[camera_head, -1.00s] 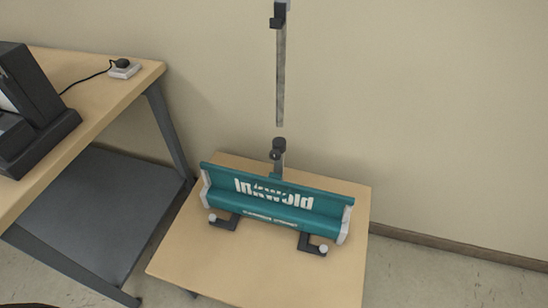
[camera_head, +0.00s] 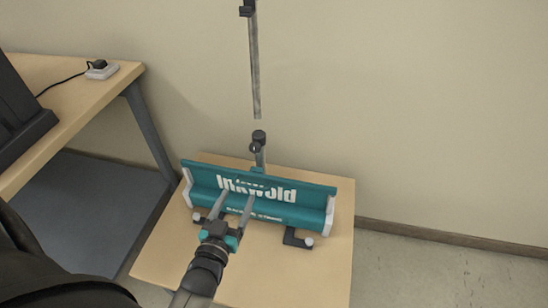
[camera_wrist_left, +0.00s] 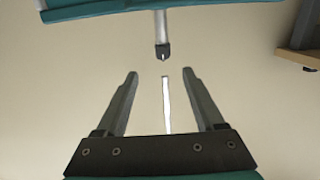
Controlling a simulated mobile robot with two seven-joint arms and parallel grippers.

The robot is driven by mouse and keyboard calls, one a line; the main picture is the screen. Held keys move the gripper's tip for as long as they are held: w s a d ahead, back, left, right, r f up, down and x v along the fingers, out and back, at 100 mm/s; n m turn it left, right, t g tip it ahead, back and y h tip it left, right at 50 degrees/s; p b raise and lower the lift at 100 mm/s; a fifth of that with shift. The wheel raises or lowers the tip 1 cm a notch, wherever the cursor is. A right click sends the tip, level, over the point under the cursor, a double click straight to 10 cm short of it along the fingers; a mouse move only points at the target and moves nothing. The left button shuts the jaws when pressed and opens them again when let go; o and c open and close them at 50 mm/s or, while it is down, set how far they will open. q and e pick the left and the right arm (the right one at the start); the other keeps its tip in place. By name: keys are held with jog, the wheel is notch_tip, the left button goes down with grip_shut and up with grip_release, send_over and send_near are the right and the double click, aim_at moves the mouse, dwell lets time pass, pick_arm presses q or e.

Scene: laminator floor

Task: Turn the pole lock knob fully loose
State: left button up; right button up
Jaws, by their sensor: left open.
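A teal Inkwold banner base (camera_head: 290,212) stands on a small wooden table. Behind it rises a short pole with a black clamp (camera_head: 259,138) at its top. A small dark knob (camera_head: 254,148) seems to sit on the clamp's side; its turn is too small to tell. My left gripper (camera_head: 236,198) is open and empty, in front of the base in the head view and apart from the clamp. The left wrist view shows its two fingers (camera_wrist_left: 160,76) spread, with the clamp (camera_wrist_left: 162,51) beyond the tips, seemingly upside down. My right gripper is out of view.
A grey upper pole (camera_head: 255,75) shows above the clamp, with a visible gap between. Black feet (camera_head: 297,238) stick out of the base's front. A desk (camera_head: 85,115) with a dark device stands left. The small table's front (camera_head: 290,280) is clear.

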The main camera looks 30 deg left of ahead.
pick_arm(q)
jog(key=t+b, duration=0.1)
jog(key=b, duration=0.2)
send_near(254, 149)
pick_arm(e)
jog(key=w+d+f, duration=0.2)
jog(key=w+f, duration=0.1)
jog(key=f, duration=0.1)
pick_arm(q)
jog(key=b+x, duration=0.2)
jog(key=x, duration=0.5)
jog(key=shift+f, duration=0.1)
jog(key=shift+w+a, duration=0.15)
jog(key=shift+w, duration=0.55)
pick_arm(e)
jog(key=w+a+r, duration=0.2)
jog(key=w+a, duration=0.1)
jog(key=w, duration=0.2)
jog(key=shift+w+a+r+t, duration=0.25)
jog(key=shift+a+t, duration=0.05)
pick_arm(q)
grip_shut()
